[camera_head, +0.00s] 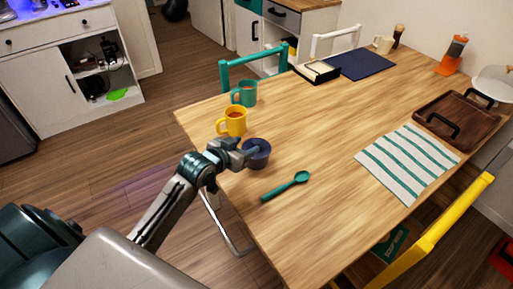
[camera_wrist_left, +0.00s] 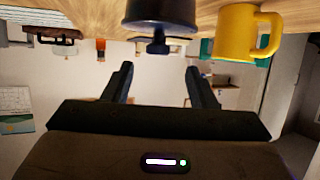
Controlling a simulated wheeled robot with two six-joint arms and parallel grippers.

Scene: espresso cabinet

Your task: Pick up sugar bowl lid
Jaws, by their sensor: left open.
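The dark blue sugar bowl (camera_head: 261,163) stands on the wooden table, near its left edge. Its lid (camera_head: 262,146) appears to be on top, partly hidden by my left gripper (camera_head: 248,153) in the head view. The left wrist view is upside down; there the bowl (camera_wrist_left: 160,10) hangs from the top, with the lid's knob (camera_wrist_left: 159,46) pointing down. My left gripper (camera_wrist_left: 160,82) is open and empty in that view, its two fingers spread to either side of the knob's line and apart from it. My right gripper is not in view.
A yellow mug (camera_head: 232,123) and a teal mug (camera_head: 244,93) stand close behind the bowl. A teal spoon (camera_head: 287,186) lies in front of it. A striped cloth (camera_head: 407,163) and a brown tray (camera_head: 470,122) are at the right. The table middle is clear.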

